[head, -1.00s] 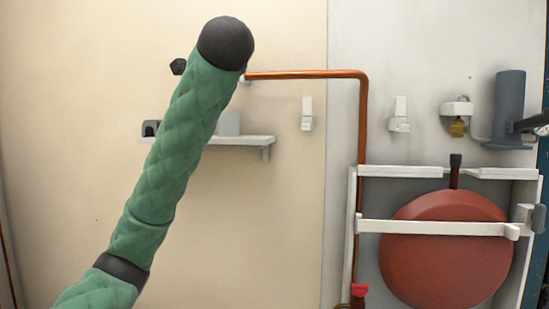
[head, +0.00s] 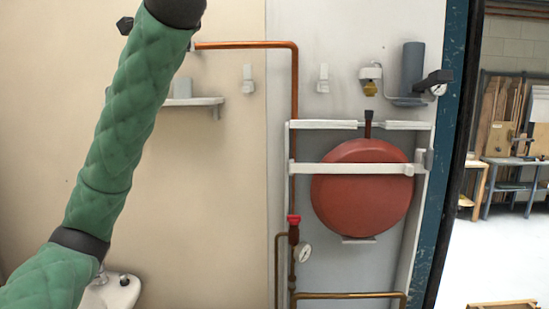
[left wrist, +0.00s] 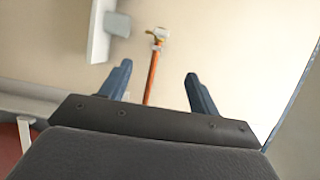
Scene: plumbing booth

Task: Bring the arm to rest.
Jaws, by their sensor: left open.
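My left arm, in a green quilted sleeve, reaches up from the lower left of the head view to the top edge. Its gripper is not clearly seen there. In the left wrist view my left gripper (left wrist: 158,84) is open, with its two blue fingers apart. No object is held between them. Beyond the fingers a copper pipe (left wrist: 151,78) runs along the pale wall, apart from the gripper as far as I can tell. My right gripper is in neither view.
A red tank (head: 362,190) sits behind white rails (head: 350,169). A copper pipe (head: 294,100) with a red-handled valve (head: 293,220) runs beside it. A small shelf (head: 195,102) is behind my arm. A basin (head: 112,292) is at lower left. Open floor (head: 490,260) lies right.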

